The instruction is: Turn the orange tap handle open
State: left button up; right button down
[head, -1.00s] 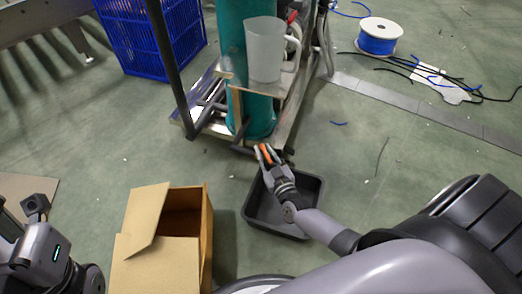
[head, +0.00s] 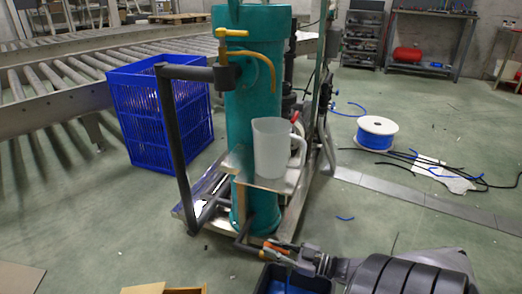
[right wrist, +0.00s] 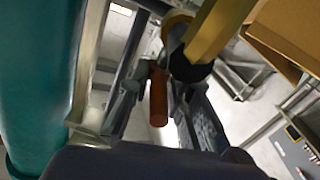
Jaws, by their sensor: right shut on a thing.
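The orange tap handle (head: 281,246) is low at the foot of the teal column (head: 252,120) in the head view. My right gripper (head: 276,250) is closed around it, with its arm coming in from the right. In the right wrist view the orange handle (right wrist: 158,98) stands between the two fingers (right wrist: 155,105). Most of the tap's body is hidden by the gripper. A dark tray (head: 262,282) is just below, and blue shows inside it and in a thin streak under the gripper. My left gripper is out of view.
A translucent jug (head: 268,150) stands on a shelf in front of the column. A yellow-handled tap with a curved spout (head: 262,58) is higher up. A blue crate (head: 150,115) stands left, and a cable spool (head: 376,132) right. A cardboard box edge (head: 150,289) shows at the bottom.

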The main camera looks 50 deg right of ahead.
jog(key=shift+w+d+r+n+y, duration=0.2)
jog(key=shift+d+n+y, duration=0.1)
jog(key=shift+d, duration=0.1)
jog(key=c, duration=1.7)
grip_release()
jog(key=shift+f, duration=0.1)
jog(key=shift+o, duration=0.3)
jog(key=shift+a, duration=0.15)
jog(key=v, duration=1.2)
